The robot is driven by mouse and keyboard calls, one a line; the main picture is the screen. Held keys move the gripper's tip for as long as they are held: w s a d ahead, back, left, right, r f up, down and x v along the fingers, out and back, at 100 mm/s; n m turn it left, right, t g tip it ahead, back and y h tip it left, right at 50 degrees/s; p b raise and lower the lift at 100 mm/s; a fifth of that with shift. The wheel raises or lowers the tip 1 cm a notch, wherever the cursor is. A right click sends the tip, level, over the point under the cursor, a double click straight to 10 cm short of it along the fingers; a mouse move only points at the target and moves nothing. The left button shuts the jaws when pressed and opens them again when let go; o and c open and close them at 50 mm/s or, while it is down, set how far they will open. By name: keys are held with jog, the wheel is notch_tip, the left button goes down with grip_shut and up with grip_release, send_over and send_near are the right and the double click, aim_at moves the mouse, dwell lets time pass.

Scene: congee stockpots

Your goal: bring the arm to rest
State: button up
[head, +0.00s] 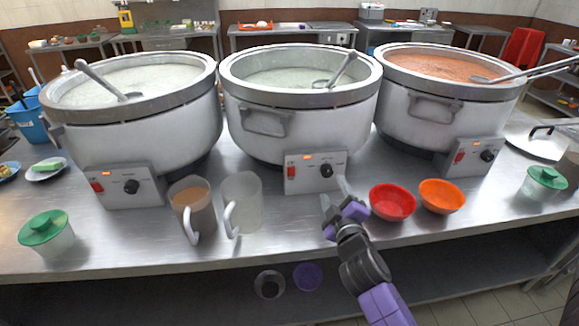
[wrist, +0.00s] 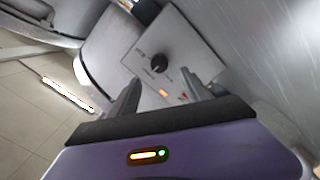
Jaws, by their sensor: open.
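My gripper (head: 334,194) is open and empty. It is in front of the middle pot's control box (head: 316,171), left of the red bowl (head: 392,202), above the front part of the steel table. In the wrist view its two dark fingers (wrist: 161,82) stand apart. The control box (wrist: 185,50) with its black knob and lit orange light shows beyond and between them. I cannot tell whether a fingertip touches the box. The middle stockpot (head: 300,128) holds pale congee and a ladle.
The left pot (head: 150,125) and the right pot (head: 425,118), with orange-red contents, flank it. A brown-filled jug (head: 188,200) and a clear jug (head: 243,190) stand left of my gripper. An orange bowl (head: 441,196) and green-lidded containers (head: 547,178) are near the front edge.

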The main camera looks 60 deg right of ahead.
jog(key=s+a+r+t+y, duration=0.1)
jog(key=a+t+y, duration=0.25)
jog(key=a, duration=0.75)
jog(key=s+a+r+t+y, duration=0.1)
jog(key=s+a+t+y, duration=0.2)
jog(key=a, duration=0.7)
jog(key=s+a+f+m+g+y, duration=0.1)
jog(key=s+a+y, duration=0.6)
jog(key=s+a, duration=0.7)
jog(key=shift+s+a+f+g, duration=0.15)
jog(key=shift+a+f+g, duration=0.1)
jog(key=shift+a+g, duration=0.45)
jog(key=shift+d, duration=0.1)
